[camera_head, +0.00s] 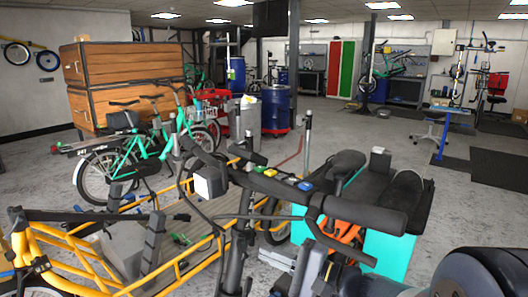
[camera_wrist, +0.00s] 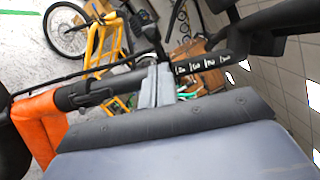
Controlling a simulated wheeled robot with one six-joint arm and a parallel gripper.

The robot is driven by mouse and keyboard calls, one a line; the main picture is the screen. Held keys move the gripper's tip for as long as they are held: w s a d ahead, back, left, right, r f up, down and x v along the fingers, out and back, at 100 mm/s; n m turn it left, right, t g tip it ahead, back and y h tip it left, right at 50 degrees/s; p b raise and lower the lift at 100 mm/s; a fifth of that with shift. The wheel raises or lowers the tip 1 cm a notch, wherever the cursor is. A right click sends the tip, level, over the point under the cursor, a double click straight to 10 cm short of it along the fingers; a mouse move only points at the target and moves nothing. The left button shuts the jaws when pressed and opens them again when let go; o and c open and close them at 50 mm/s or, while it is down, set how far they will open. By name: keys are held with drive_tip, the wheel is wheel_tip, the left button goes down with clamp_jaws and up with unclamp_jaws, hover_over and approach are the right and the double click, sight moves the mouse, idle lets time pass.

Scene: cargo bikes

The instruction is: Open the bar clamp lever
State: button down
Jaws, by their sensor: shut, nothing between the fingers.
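The wrist view shows my gripper (camera_wrist: 157,82) with its grey fingers together and nothing between them. Their tips are in front of the handlebar area, close to a black tube (camera_wrist: 100,90); I cannot tell whether they touch. A black stem part (camera_wrist: 205,66) with white scale marks lies just right of the tips. I cannot pick out the clamp lever for certain among the black parts. My gripper is not clearly visible there.
The yellow cargo bike frame (camera_head: 190,271) fills the lower left of the head view. Green bikes (camera_head: 150,145) and wooden crates (camera_head: 125,75) stand behind. A blue barrel (camera_head: 276,107) is at the middle back. Open floor (camera_head: 385,140) lies to the right.

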drive_tip(key=shift+w+d+f+n+g+y, duration=0.2)
drive_tip(key=shift+w+d+n+g+y, duration=0.15)
drive_tip(key=shift+w+n+g, duration=0.15)
drive_tip(key=shift+w+d+f+n+g+y, duration=0.2)
drive_tip(key=shift+w+n+g+y, duration=0.15)
drive_tip(key=shift+w+g, duration=0.2)
drive_tip(key=shift+w+d+f+n+g+y, duration=0.2)
drive_tip(key=shift+w+d+n+g+y, duration=0.1)
drive_tip(key=shift+w+n+g, duration=0.2)
